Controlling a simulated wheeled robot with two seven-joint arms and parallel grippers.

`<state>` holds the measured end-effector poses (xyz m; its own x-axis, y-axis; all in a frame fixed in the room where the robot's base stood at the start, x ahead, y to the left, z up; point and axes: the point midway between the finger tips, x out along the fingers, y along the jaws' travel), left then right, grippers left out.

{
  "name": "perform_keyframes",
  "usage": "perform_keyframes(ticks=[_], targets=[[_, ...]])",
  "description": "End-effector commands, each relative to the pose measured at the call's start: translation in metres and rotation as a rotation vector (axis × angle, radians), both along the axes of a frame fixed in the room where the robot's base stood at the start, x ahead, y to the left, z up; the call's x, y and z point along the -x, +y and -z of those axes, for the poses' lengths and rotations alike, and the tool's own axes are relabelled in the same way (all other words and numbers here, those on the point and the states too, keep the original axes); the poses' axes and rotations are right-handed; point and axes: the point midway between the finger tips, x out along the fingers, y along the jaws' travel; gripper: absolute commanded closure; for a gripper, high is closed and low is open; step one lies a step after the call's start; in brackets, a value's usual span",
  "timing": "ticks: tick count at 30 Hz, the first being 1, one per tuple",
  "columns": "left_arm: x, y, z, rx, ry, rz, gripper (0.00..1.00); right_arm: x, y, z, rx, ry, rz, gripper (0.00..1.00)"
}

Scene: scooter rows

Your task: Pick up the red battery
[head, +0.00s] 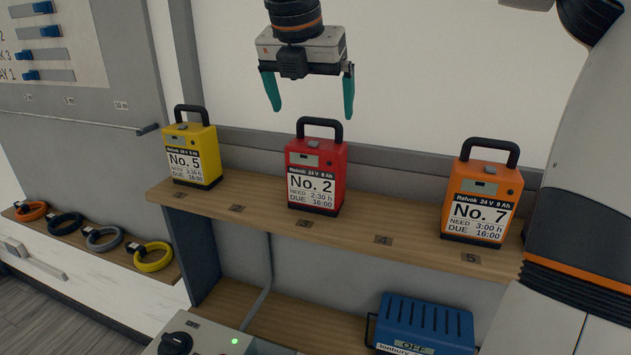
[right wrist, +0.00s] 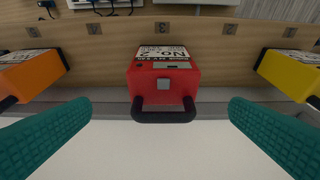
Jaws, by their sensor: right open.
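The red battery (head: 316,172), labelled No. 2, stands upright on the wooden shelf by the mark 3, its black handle on top. My right gripper (head: 311,110) is open and empty above it, its two teal fingers pointing down, apart from the handle. In the right wrist view the red battery (right wrist: 163,75) sits centred between and beyond the open fingers (right wrist: 160,135), its handle towards me. My left gripper does not show in these views.
A yellow battery (head: 190,155) No. 5 stands left on the shelf (head: 400,240), and an orange battery (head: 481,195) No. 7 right. A blue box (head: 425,322) marked OFF sits below. Coloured rings (head: 104,237) lie on a left ledge. Shelf gaps flank the red battery.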

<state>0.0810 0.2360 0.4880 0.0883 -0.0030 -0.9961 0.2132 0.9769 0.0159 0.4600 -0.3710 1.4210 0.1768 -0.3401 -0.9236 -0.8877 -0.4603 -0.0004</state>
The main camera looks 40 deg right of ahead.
Motion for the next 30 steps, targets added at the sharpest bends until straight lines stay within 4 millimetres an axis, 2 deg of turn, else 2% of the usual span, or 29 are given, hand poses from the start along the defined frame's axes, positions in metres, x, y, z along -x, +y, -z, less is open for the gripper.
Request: perform_keyframes(ticks=[2, 12, 17, 20, 24, 30], targets=[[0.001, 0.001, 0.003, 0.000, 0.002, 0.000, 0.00, -0.001, -0.001, 0.008, 0.000, 0.002, -0.001, 0.00], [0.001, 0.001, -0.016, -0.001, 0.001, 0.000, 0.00, -0.010, -0.019, 0.055, -0.002, 0.003, 0.000, 0.00], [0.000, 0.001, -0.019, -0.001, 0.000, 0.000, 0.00, -0.012, -0.023, 0.067, 0.000, 0.002, 0.001, 0.00], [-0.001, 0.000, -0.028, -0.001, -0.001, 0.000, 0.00, -0.013, -0.024, 0.075, -0.001, 0.005, -0.001, 0.00], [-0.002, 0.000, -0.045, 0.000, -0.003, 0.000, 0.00, -0.016, -0.026, 0.095, -0.003, 0.007, -0.001, 0.00], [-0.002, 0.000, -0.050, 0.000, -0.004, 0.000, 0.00, -0.020, -0.033, 0.116, -0.001, 0.002, -0.001, 0.00]])
